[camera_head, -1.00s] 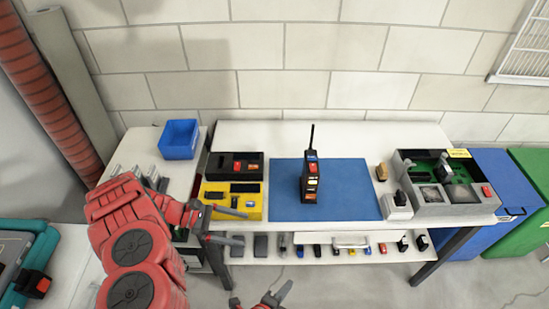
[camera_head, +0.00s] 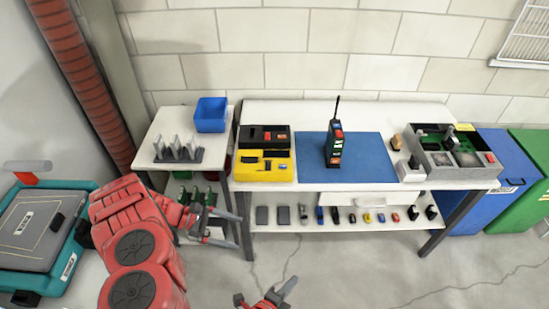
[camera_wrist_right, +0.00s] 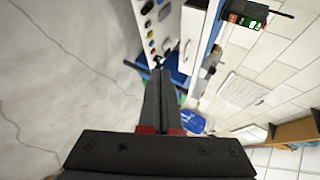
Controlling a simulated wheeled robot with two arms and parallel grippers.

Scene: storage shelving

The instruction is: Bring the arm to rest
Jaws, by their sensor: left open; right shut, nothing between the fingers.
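My left arm (camera_head: 135,240) is red and comes in from the lower left of the head view. Its gripper (camera_head: 238,229) is open and empty, in front of the left end of the workbench. My right gripper (camera_head: 280,291) shows at the bottom edge of the head view, low over the floor and apart from the bench. In the right wrist view its fingers (camera_wrist_right: 160,85) lie together with nothing between them. Most of my right arm is out of the head view.
A workbench (camera_head: 290,110) holds a radio (camera_head: 334,145) on a blue mat (camera_head: 372,172), a yellow case (camera_head: 263,173) and a grey box (camera_head: 455,172). Small items lie on its lower shelf (camera_head: 290,223). A side table (camera_head: 151,152) holds a blue bin (camera_head: 210,115). A teal case (camera_head: 80,262) is at left. Floor in front is clear.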

